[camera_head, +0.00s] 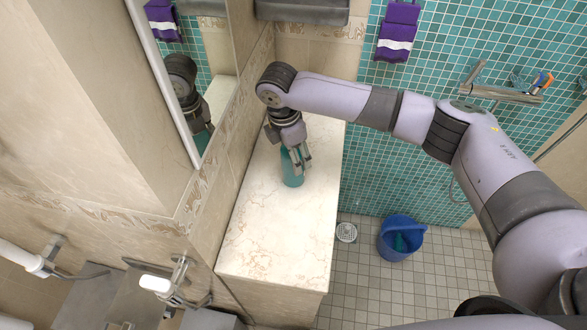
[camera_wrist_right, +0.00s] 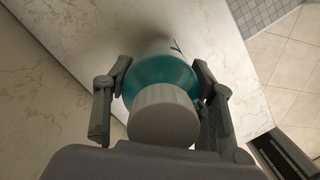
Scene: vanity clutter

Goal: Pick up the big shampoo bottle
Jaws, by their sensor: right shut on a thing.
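The shampoo bottle (camera_head: 291,171) is teal and stands on the marble counter (camera_head: 277,237). In the wrist view the teal bottle (camera_wrist_right: 160,78) shows from above, with its pale grey cap (camera_wrist_right: 163,112) toward me. My right gripper (camera_head: 300,160) reaches down over the bottle. In the wrist view my right gripper (camera_wrist_right: 158,82) has one finger on each side of the bottle and is shut on it. The bottle's base is partly hidden in the wrist view. I cannot tell whether it is lifted off the counter. My left gripper is not in view.
A mirror (camera_head: 215,65) hangs on the wall left of the counter and reflects my arm. A blue bucket (camera_head: 400,238) stands on the tiled floor to the right. A purple towel (camera_head: 397,32) hangs on the teal wall. The counter's front part is clear.

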